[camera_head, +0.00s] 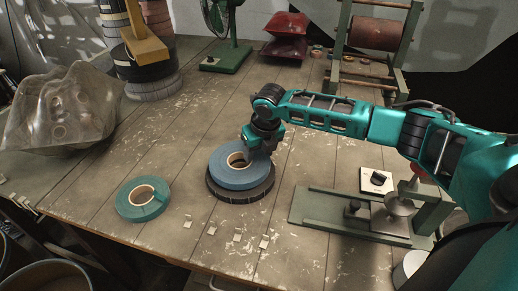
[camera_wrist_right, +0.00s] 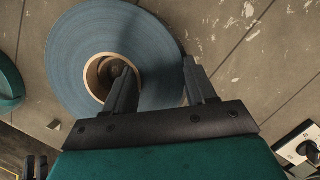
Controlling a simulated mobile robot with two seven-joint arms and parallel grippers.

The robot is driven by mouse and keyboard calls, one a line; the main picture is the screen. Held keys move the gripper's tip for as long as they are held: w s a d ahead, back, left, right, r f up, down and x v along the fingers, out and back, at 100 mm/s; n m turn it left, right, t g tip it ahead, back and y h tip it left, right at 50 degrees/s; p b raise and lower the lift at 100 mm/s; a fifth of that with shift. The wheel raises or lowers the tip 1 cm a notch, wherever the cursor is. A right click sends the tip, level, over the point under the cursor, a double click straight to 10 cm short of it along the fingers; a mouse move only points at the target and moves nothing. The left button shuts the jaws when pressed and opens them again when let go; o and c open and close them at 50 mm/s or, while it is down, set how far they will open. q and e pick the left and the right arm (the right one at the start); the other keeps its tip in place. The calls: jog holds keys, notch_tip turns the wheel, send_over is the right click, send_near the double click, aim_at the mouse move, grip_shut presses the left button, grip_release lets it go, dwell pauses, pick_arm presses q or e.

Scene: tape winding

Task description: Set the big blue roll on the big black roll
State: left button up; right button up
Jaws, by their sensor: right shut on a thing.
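The big blue roll (camera_head: 236,176) lies flat over the big black roll (camera_head: 232,197) near the middle of the table. The black rim shows below and to the right of the blue one in the head view; whether the two touch I cannot tell. My right gripper (camera_head: 254,151) is shut on the far right side of the blue roll. In the right wrist view, one finger of the gripper (camera_wrist_right: 158,92) is in the core and the other is outside the blue roll (camera_wrist_right: 75,60). My left gripper is not in view.
A green roll (camera_head: 143,199) lies to the left. A green metal device (camera_head: 345,212) stands to the right. A clear plastic bag (camera_head: 62,108), stacked rolls (camera_head: 150,68) and a fan (camera_head: 224,55) are farther back. Small pale squares (camera_head: 237,237) lie near the front edge.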

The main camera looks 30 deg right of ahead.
jog(key=shift+f, duration=0.1)
jog(key=o, duration=1.3)
jog(key=shift+o, duration=0.2)
jog(key=shift+r, duration=0.45)
jog(key=p+v, duration=0.1)
jog(key=v, duration=1.1)
jog(key=shift+r, duration=0.1)
jog(key=shift+s+a, duration=0.1)
